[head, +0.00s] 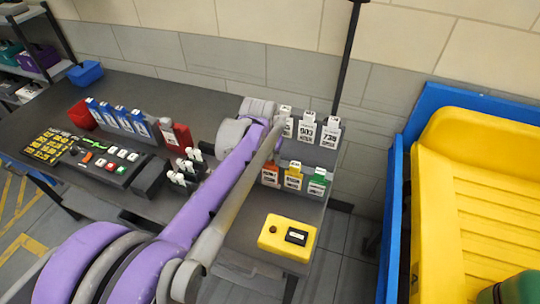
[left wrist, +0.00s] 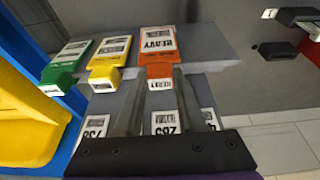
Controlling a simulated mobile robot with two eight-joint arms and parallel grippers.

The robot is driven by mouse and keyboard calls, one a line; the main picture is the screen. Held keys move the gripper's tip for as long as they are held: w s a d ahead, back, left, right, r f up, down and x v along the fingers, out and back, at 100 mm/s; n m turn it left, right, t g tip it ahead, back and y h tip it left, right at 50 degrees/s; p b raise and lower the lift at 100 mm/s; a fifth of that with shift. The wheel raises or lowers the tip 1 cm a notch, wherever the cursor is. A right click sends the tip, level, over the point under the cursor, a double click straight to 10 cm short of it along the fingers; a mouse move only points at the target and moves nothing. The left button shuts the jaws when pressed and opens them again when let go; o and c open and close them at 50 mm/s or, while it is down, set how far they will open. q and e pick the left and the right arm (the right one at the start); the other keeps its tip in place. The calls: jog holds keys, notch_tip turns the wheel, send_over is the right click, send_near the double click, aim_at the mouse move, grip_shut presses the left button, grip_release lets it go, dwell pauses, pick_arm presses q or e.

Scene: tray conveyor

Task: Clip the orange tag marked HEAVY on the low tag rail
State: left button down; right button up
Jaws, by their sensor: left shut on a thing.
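The orange tag marked HEAVY (left wrist: 158,43) is in the low front row of a grey rack, beside a yellow tag (left wrist: 107,52) and a green tag (left wrist: 68,58). It also shows in the head view (head: 270,175). My left gripper (left wrist: 158,80) is shut on the orange tag's top block. The tag looks level with its neighbours on the low tag rail (left wrist: 205,54); I cannot tell whether it is fully seated. In the head view my purple arm hides the left gripper's fingers. My right gripper is in neither view.
White number tags (head: 306,131) stand on the higher rail behind. A yellow box with a button (head: 288,238) sits at the table's near right corner. Blue tags (head: 123,118), a red tag and a control panel are on the left. A blue-framed yellow bin (head: 470,190) stands at right.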

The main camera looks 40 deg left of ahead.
pick_arm(q)
jog(key=shift+c, duration=2.1)
grip_release()
jog(key=shift+r, duration=0.15)
jog(key=v, duration=1.1)
jog(key=s+d+f+m+t+h, duration=0.1)
jog(key=s+d+f+m+t, duration=0.1)
jog(key=s+d+f, duration=1.1)
jog(key=d+f+m, duration=0.1)
jog(key=d+f, duration=0.1)
jog(key=d, duration=0.1)
jog(key=shift+m+p, duration=0.3)
jog(key=shift+p, duration=0.1)
